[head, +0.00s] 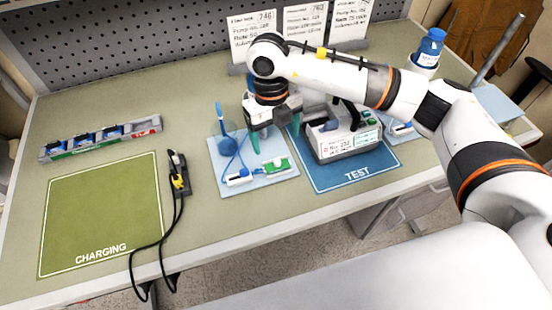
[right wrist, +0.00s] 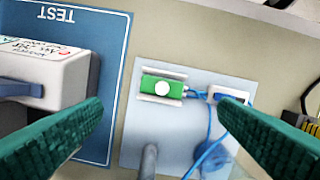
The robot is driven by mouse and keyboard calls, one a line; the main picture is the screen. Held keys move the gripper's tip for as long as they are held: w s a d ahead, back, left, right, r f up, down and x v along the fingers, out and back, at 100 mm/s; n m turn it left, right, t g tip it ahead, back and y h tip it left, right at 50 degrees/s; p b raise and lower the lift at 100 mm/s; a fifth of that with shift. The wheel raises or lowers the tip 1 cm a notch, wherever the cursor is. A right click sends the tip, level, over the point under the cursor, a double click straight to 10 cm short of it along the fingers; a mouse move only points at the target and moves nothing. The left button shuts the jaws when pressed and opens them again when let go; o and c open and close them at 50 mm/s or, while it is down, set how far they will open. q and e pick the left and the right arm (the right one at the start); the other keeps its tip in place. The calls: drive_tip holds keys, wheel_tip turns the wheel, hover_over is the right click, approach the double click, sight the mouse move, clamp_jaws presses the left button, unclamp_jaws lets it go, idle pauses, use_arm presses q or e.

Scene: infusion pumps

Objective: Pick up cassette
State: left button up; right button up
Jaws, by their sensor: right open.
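The cassette (head: 275,166) is a small green block with a white round spot, lying in a white holder on a pale blue tray (head: 222,182). Blue tubing (head: 234,158) runs from it to a white clip part (head: 240,178). In the right wrist view the cassette (right wrist: 163,86) lies beyond the fingertips, between their lines, with nothing covering it. My right gripper (head: 273,135) is open and empty, above the back part of the tray, behind the cassette; its green fingers also show in the right wrist view (right wrist: 160,108). My left gripper is out of view.
A white pump (head: 345,142) stands on the blue TEST mat (head: 350,179), close right of my gripper. A blue post-like item (head: 219,112) stands on the tray's back left. A black cable (head: 165,232), the green CHARGING mat (head: 100,215) and a grey rack (head: 98,139) are left.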

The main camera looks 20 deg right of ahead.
sight(277, 161)
wheel_tip(277, 161, down, 2)
drive_tip(key=shift+s+f, duration=0.1)
drive_tip(key=shift+s, duration=0.05)
drive_tip(key=shift+f+p, duration=0.3)
drive_tip(key=f, duration=0.1)
drive_tip(key=f+p, duration=0.2)
drive_tip(key=f, duration=0.1)
drive_tip(key=shift+s+f, duration=0.1)
drive_tip(key=shift+s, duration=0.25)
drive_tip(key=shift+f, duration=0.5)
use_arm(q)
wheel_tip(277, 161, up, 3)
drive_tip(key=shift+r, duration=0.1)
use_arm(e)
drive_tip(key=c, duration=0.9)
